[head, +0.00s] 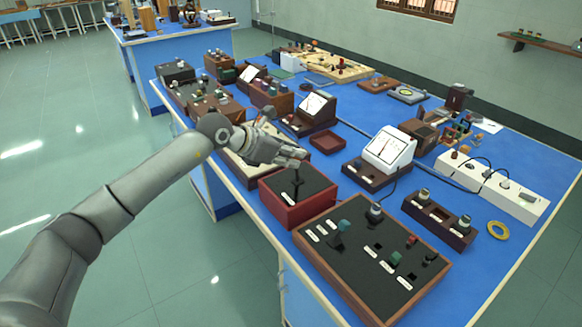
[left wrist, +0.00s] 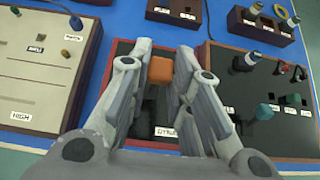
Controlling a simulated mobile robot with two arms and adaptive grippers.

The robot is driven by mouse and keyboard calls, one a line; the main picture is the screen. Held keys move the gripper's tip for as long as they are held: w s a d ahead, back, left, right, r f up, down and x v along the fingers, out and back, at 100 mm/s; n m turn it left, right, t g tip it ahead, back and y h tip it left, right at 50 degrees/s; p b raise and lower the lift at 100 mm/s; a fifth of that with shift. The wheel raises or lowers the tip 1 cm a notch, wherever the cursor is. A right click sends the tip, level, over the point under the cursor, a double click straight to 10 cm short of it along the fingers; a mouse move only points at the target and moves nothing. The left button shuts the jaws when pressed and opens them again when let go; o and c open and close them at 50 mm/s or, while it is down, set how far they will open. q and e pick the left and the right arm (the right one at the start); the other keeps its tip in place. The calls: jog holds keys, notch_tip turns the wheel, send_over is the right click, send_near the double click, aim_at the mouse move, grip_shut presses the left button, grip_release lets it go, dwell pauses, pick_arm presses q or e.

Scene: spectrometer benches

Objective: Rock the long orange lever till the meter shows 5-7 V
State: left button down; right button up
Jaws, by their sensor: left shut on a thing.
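The long lever stands on a red box with a black top (head: 308,186). Its dark stem (head: 297,180) rises from the box, and its orange block-shaped end (left wrist: 161,70) shows between my fingers in the left wrist view. My left gripper (head: 297,158) is above the box and shut on this end, a finger on each side. In the head view the fingers hide the orange end. A white-faced meter (head: 389,147) stands on a dark base behind and right of the box; its reading is too small to tell. My right gripper is not in view.
A wooden-framed black switch panel (head: 350,279) lies right of the red box. A pale panel (left wrist: 45,60) is on the other side. A small red tray (head: 327,141) lies behind, and a yellow ring (head: 498,230) lies near the right edge. Blue bench top shows between the instruments.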

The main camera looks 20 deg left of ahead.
pick_arm(q)
jog(key=shift+s+a+f+b, duration=0.45)
jog(key=shift+s+a+f, duration=0.1)
jog(key=shift+s+f, duration=0.2)
jog(key=shift+s+a+f+b, duration=0.35)
jog(key=shift+s+a+b, duration=0.1)
jog(key=shift+s, duration=0.1)
jog(key=shift+s+a+f+b, duration=0.3)
jog(key=shift+s+f+b, duration=0.1)
jog(key=shift+s, duration=0.15)
jog(key=c, duration=1.3)
grip_release()
jog(key=shift+w+r, duration=0.1)
jog(key=shift+c, duration=0.2)
jog(key=shift+r, duration=0.15)
jog(key=shift+r, duration=0.15)
